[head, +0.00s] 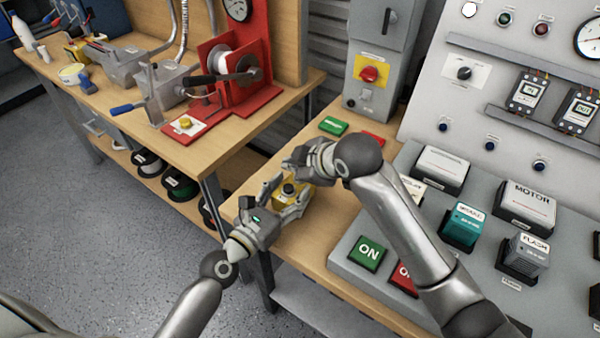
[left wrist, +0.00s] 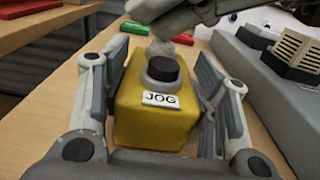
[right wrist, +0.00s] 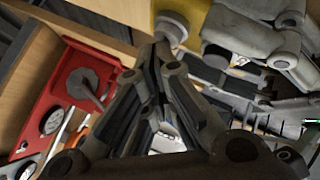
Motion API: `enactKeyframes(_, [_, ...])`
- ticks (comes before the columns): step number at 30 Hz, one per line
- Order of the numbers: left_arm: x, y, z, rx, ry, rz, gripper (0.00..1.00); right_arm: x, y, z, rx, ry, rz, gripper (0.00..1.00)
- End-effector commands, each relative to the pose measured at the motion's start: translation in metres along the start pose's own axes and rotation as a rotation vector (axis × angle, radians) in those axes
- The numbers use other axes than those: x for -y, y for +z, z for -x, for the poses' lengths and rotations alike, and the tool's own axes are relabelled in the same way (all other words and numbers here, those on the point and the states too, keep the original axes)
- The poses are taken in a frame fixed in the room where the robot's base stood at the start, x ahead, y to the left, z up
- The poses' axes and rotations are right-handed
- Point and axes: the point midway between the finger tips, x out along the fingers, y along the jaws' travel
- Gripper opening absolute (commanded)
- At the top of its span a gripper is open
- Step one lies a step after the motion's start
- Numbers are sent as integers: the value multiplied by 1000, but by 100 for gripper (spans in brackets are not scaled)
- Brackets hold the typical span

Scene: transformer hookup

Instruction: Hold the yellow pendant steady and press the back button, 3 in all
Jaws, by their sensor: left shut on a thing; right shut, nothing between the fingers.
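The yellow pendant (head: 283,202) with a JOG label stands on the wooden bench between the fingers of my left gripper (head: 284,197). In the left wrist view the pendant (left wrist: 152,125) sits upright between both finger pads. Its black button (left wrist: 163,70) faces up in front, and a paler round button (left wrist: 160,47) shows behind it. My right gripper (head: 288,168) is shut and empty, just above and behind the pendant. In the right wrist view its closed fingertips (right wrist: 158,52) are close to a grey round button (right wrist: 172,30) on the yellow body; I cannot tell whether they touch.
A green block (head: 333,125) and a red block (head: 373,139) lie behind my right gripper. A grey panel with an ON button (head: 368,253) stands to the right. A second bench with a red machine (head: 235,80) is at the back left.

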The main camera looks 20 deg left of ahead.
Motion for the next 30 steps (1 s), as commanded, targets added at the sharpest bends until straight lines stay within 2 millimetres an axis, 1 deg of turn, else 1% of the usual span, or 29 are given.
enactKeyframes(21, [0,0,0,0,0,0,22,3,4,-4,3,-2,0,0])
enactKeyframes(30, [0,0,0,0,0,0,22,-4,-3,5,1,0,1,0])
